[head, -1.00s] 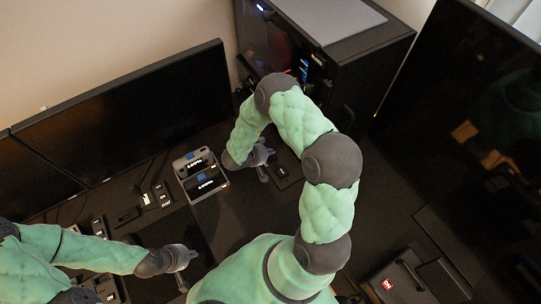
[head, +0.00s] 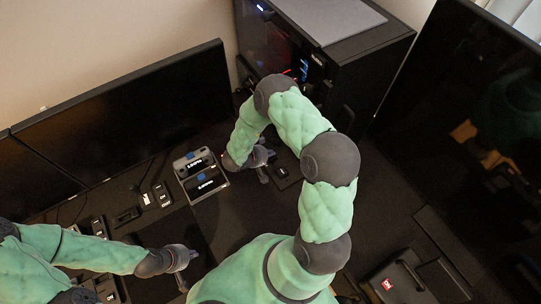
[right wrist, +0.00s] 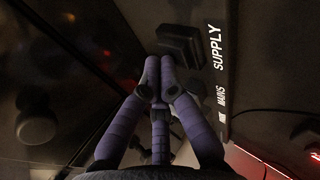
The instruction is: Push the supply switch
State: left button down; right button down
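The black supply switch (right wrist: 180,44) shows in the right wrist view as a raised block beside the white SUPPLY lettering on a dark panel (right wrist: 219,85). My right gripper (right wrist: 160,68) has its purple fingers brought together, with nothing between them. Its fingertips are just below the switch in the picture, very close; I cannot tell whether they touch.
Dark monitors (head: 130,105) stand at the back left and a large dark screen (head: 475,120) at the right. A black computer tower (head: 340,75) stands behind the right arm. Small labelled blocks (head: 162,195) lie on the desk. A MAINS label (right wrist: 222,97) sits beside SUPPLY.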

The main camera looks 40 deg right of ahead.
dwell(0.4)
pick_arm(q)
jog(key=shift+r+p, duration=0.7)
pick_arm(e)
jog(key=shift+r, duration=0.35)
